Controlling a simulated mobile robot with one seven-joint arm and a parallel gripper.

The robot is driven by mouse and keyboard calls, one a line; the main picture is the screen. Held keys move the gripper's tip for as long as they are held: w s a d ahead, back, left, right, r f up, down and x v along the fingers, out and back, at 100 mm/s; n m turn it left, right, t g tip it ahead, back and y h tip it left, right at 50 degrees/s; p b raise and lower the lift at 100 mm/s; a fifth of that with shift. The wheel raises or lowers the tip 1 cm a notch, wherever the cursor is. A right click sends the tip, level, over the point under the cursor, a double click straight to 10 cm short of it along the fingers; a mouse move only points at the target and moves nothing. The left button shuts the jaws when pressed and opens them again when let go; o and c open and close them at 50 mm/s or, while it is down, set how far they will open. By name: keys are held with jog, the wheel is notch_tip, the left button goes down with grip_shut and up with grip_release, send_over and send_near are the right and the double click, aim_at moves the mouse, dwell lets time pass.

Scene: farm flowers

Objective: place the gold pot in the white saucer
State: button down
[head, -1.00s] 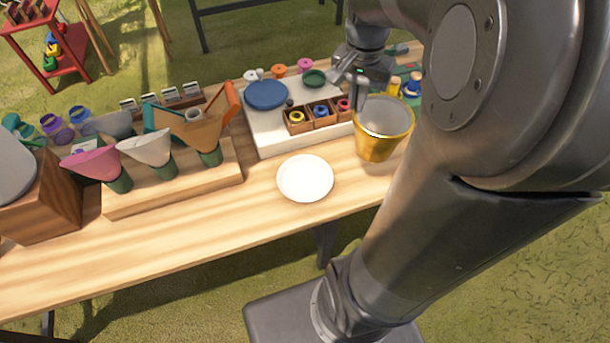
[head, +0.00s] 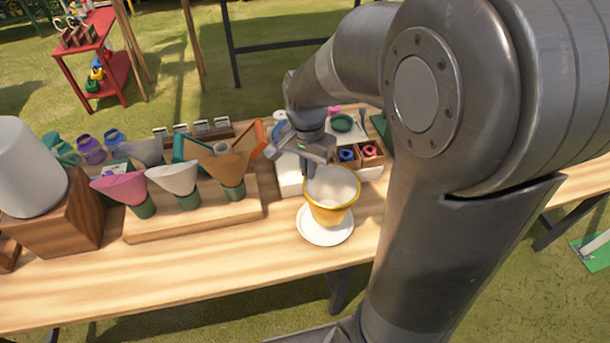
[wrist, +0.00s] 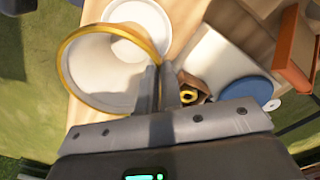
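The gold pot (head: 332,199), white inside, hangs upright or slightly tilted over the white saucer (head: 325,238) on the wooden table. In the head view its base overlaps the saucer; whether they touch I cannot tell. My gripper (head: 309,172) is at the pot's far left rim, shut on its wall. In the wrist view the two fingers (wrist: 159,70) pinch the rim of the pot (wrist: 98,72). There the saucer (wrist: 141,22) shows partly behind the pot, offset from its opening. The pot's base is hidden in the wrist view.
A wooden stand (head: 180,224) with several paper-wrapped cones is left of the saucer. A white tray with small wooden boxes (head: 370,151) lies behind the pot. A blue plate (wrist: 244,90) shows in the wrist view. The table's front strip (head: 200,279) is clear.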

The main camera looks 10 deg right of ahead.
jog(key=shift+w+a+f, duration=0.1)
jog(key=shift+a+f, duration=0.05)
jog(key=shift+f, duration=0.95)
jog(key=shift+w+a+f, duration=0.1)
jog(key=shift+a+f, duration=0.05)
jog(key=shift+f, duration=0.95)
jog(key=c, duration=1.6)
grip_release()
jog(key=shift+f, duration=0.1)
